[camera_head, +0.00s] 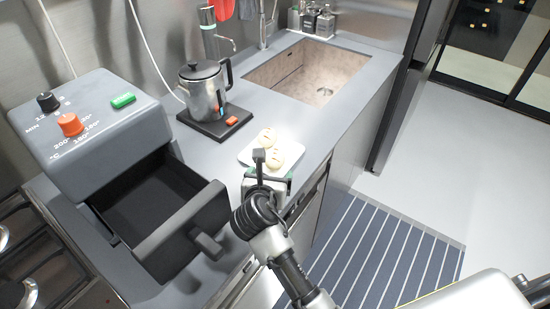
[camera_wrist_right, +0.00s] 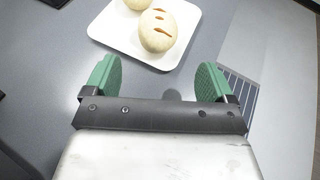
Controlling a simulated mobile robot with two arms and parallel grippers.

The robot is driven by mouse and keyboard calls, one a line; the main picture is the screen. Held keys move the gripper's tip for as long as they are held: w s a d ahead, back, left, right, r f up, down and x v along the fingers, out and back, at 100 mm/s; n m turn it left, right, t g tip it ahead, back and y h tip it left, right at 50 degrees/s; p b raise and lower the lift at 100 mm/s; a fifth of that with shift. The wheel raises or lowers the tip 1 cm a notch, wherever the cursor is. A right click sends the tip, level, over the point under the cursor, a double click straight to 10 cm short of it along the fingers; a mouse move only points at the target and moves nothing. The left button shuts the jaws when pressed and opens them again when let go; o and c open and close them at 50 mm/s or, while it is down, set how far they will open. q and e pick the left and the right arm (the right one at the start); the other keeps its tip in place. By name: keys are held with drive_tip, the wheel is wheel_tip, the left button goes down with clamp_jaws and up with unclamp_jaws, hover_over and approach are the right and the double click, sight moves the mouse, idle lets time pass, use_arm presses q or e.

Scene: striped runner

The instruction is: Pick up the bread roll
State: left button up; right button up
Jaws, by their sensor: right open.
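Two pale bread rolls with orange-brown slits lie on a white plate (camera_head: 249,157) on the counter. The farther roll (camera_head: 267,137) and the nearer roll (camera_head: 276,158) both show in the head view; the nearer one is partly hidden by my right gripper. In the right wrist view the nearer roll (camera_wrist_right: 158,33) lies on the plate (camera_wrist_right: 112,38), beyond my fingertips, and the other roll (camera_wrist_right: 136,4) is cut by the top edge. My right gripper (camera_head: 270,178) is open and empty, its green fingers (camera_wrist_right: 157,80) apart on the near side of the plate. My left gripper is out of view.
An air fryer (camera_head: 120,135) with its drawer (camera_head: 155,215) pulled out stands at the left. A kettle (camera_head: 204,90) on its base is behind the plate, and a sink (camera_head: 305,72) is at the back. The counter's front edge runs right of the plate.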

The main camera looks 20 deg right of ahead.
sight(273, 167)
drive_tip(key=x, duration=0.5)
drive_tip(key=shift+w+a+f, duration=0.1)
drive_tip(key=shift+w+f, duration=0.05)
drive_tip(key=shift+w, duration=0.05)
drive_tip(key=shift+c, duration=0.3)
drive_tip(key=c, duration=0.9)
drive_tip(key=shift+c, duration=0.3)
